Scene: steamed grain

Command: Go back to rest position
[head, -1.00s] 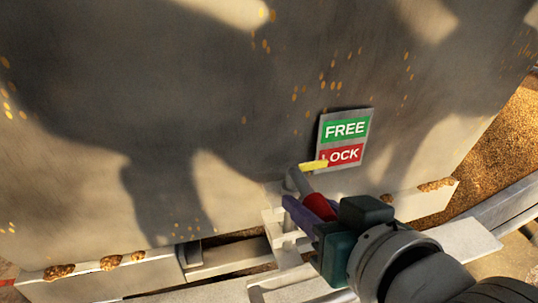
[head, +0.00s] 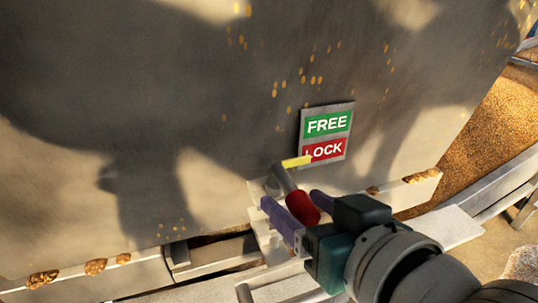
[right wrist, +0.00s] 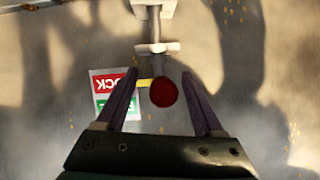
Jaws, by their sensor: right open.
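A lever with a red knob (head: 303,207) and a grey shaft stands out from a large metal panel (head: 215,105). Its yellow pointer (head: 297,161) lies at the red LOCK half of a sign (head: 327,133), below the green FREE half. My right gripper (head: 290,199) is open, with one purple finger on each side of the red knob. In the right wrist view the knob (right wrist: 163,93) sits between the spread fingers (right wrist: 160,75), with gaps showing on both sides. My left gripper is not in view.
A pale ledge and metal brackets (head: 210,255) run below the panel, close to my right gripper. Clumps of grain (head: 95,266) lie on the panel's lower edge. Loose grain (head: 500,130) fills the area at the right.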

